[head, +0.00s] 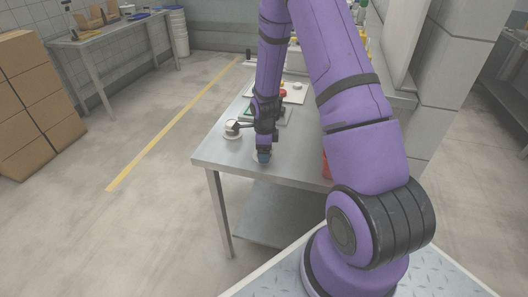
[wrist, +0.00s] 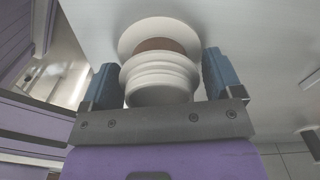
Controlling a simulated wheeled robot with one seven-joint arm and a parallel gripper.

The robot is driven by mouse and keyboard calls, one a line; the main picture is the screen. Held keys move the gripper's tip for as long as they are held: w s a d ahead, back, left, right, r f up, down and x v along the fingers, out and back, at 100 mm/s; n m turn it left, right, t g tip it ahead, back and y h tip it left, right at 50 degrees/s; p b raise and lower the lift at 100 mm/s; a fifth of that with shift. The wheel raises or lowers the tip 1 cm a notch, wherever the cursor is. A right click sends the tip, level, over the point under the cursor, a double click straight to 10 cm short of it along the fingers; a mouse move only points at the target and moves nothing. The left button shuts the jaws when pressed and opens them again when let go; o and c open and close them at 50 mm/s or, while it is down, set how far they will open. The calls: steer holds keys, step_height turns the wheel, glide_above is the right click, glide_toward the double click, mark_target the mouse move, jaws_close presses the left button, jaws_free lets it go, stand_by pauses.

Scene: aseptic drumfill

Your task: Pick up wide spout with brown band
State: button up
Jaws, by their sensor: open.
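The wide spout with the brown band (wrist: 160,72) is a white, flanged, ridged piece in the wrist view. Its brown band shows below the wide flange. My gripper (wrist: 161,80) is open, with one blue finger on each side of the spout. A narrow gap seems to show at each finger; I cannot tell whether either one touches. In the head view my gripper (head: 263,157) points down close to the steel table top near its front edge. Only a little of a pale rim shows there beside the fingertips; the rest of the spout is hidden.
The steel table (head: 215,154) carries a white round piece (head: 232,128) left of my gripper, and a light board (head: 293,92) with small items farther back. A red object (head: 326,165) stands at the right, partly behind my arm. The table's front left corner is clear.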

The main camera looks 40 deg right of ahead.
steer(key=shift+f, duration=0.15)
steer(key=c, duration=0.8)
steer(key=shift+o, duration=0.2)
